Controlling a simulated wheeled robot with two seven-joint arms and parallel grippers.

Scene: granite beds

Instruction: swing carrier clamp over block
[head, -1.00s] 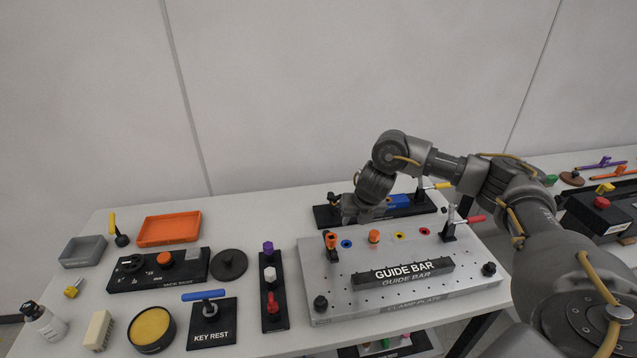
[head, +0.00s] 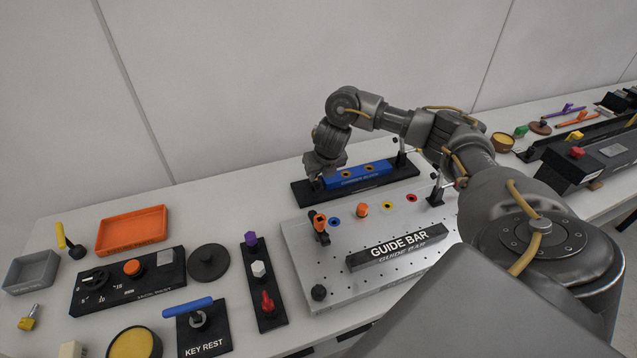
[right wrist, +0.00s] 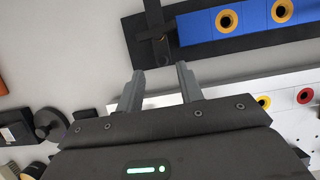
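The blue carrier block (head: 360,176) lies on a black base (head: 302,193) behind the clamp plate. In the right wrist view the block (right wrist: 240,17) runs off to the upper right. A dark clamp arm (right wrist: 156,30) stands on the base just left of the block and apart from it, not across its top. My right gripper (head: 320,170) is over the left end of the base and hides most of this clamp in the head view. In the right wrist view its fingers (right wrist: 160,72) are apart, with nothing between them, pointing toward the clamp. My left gripper is not in view.
The grey clamp plate (head: 345,285) with the guide bar (head: 400,247) lies in front of the base. A small orange-topped clamp (head: 320,225) stands near its left edge. My right arm covers the plate's right side. An orange tray (head: 132,230) lies at the left.

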